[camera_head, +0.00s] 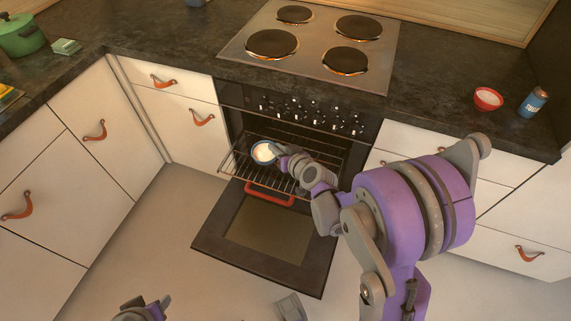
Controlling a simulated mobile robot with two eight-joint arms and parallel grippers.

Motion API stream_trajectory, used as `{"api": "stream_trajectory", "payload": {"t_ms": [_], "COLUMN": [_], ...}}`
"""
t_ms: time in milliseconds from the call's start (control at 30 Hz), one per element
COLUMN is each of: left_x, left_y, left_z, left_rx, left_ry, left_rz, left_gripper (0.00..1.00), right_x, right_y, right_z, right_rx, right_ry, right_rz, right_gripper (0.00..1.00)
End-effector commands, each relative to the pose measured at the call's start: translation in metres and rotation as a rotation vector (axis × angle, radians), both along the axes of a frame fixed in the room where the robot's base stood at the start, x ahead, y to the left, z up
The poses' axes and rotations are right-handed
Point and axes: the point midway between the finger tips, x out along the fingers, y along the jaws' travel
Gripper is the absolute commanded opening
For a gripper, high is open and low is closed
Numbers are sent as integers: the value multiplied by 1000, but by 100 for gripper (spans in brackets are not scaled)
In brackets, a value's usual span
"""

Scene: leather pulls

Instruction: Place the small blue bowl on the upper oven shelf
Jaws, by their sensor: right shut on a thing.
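The small blue bowl (264,153) has a pale inside and appears over the left part of the pulled-out upper oven shelf (236,167), a wire rack. My right gripper (276,152) is shut on the bowl's right side. I cannot tell if the bowl touches the wires. The oven (232,121) is open, its door (212,225) folded down below the rack.
A red handle (270,196) lies below the rack's front edge. Above are the hob (315,40) and dark counter, with a red bowl (488,98), a blue can (532,102) and a green pot (20,36). Drawers with leather pulls flank the oven.

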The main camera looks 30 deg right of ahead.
Motion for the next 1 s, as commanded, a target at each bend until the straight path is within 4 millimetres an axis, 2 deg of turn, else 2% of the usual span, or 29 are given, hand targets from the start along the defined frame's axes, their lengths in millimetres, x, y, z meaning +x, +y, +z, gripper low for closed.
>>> {"api": "stream_trajectory", "payload": {"t_ms": [33, 100, 333, 633, 900, 1000], "left_x": [0, 0, 3, 5, 8, 8], "left_y": [0, 0, 0, 0, 0, 0], "left_z": [-22, -39, -85, -108, -127, -131], "left_rx": [0, 0, 0, 0, 0, 0], "left_ry": [7, 13, 29, 37, 43, 44], "left_rz": [0, 0, 0, 0, 0, 0], "left_gripper": [50, 50, 50, 50, 50, 50], "right_x": [3, 9, 25, 34, 34, 34], "right_y": [-9, -18, -43, -57, -57, -57], "right_z": [-19, -30, -56, -70, -113, -122], "right_rx": [6, 12, 31, 40, 41, 41], "right_ry": [7, 13, 27, 34, 34, 33], "right_rz": [2, 11, 36, 48, 49, 48], "right_gripper": [0, 0, 0, 0, 0, 0]}}
